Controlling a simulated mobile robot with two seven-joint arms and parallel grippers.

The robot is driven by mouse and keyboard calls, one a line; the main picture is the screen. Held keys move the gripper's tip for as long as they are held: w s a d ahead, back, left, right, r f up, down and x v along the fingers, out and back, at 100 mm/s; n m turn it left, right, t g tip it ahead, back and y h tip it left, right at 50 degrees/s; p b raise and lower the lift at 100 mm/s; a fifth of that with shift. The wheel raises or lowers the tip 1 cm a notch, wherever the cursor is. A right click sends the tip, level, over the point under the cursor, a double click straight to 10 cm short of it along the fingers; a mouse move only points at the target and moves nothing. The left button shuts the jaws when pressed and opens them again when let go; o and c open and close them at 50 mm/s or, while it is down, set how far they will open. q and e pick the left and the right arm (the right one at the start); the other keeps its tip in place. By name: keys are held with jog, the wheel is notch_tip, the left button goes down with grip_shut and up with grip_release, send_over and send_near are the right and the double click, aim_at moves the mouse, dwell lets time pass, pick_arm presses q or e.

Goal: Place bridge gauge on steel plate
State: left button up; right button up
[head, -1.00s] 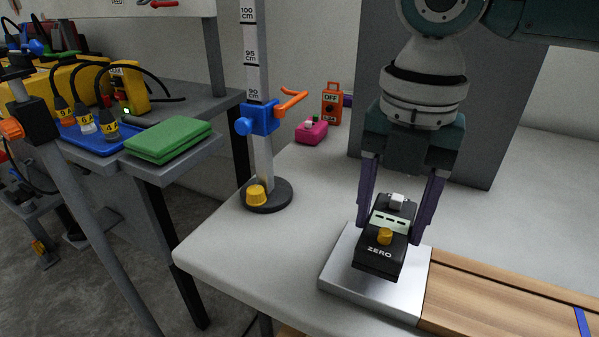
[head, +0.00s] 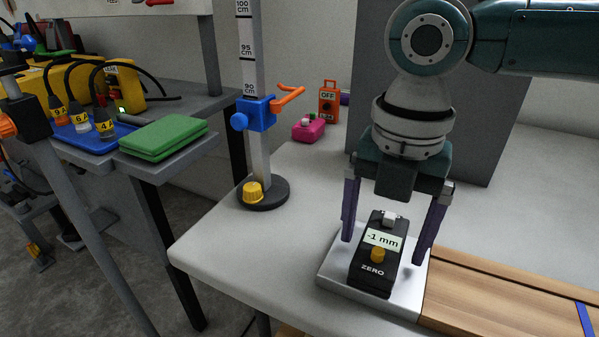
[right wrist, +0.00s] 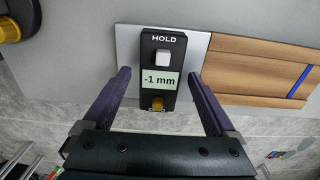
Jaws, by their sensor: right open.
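The bridge gauge (head: 377,255) is a black box with a white button, a yellow knob, "ZERO" lettering and a display reading "-1 mm". It rests on the steel plate (head: 411,293), a bright metal square on the white table. The gauge also shows in the right wrist view (right wrist: 161,75), with "HOLD" at its far end, on the plate (right wrist: 127,55). My right gripper (head: 385,250) is open, its two purple fingers on either side of the gauge and apart from it. In the right wrist view the fingers (right wrist: 160,75) also stand clear of it. My left gripper is not in view.
A wooden board (head: 480,290) with a blue line adjoins the plate's right side. A height stand (head: 259,130) with a round base stands at left. A grey panel (head: 480,130) rises behind my right arm.

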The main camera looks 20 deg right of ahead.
aim_at(382, 241)
notch_tip(382, 241, up, 12)
jog(key=p, duration=0.3)
jog(key=s+a+f+m+t+y, duration=0.1)
jog(key=s+a+f+m+y, duration=0.1)
jog(key=s+a+f+m, duration=0.3)
jog(key=s+a+f+m+t+y, duration=0.1)
jog(key=s+a+f+m, duration=0.15)
jog(key=a+m, duration=0.4)
jog(key=s+d+f+m+t+h, duration=0.1)
jog(key=s+d+f+m+h, duration=0.1)
jog(key=s+d+m, duration=0.6)
jog(key=m, duration=0.4)
jog(key=shift+s+d+f+m+t+h, duration=0.2)
jog(key=shift+s+f+m+t+h, duration=0.1)
jog(key=shift+m+h, duration=0.1)
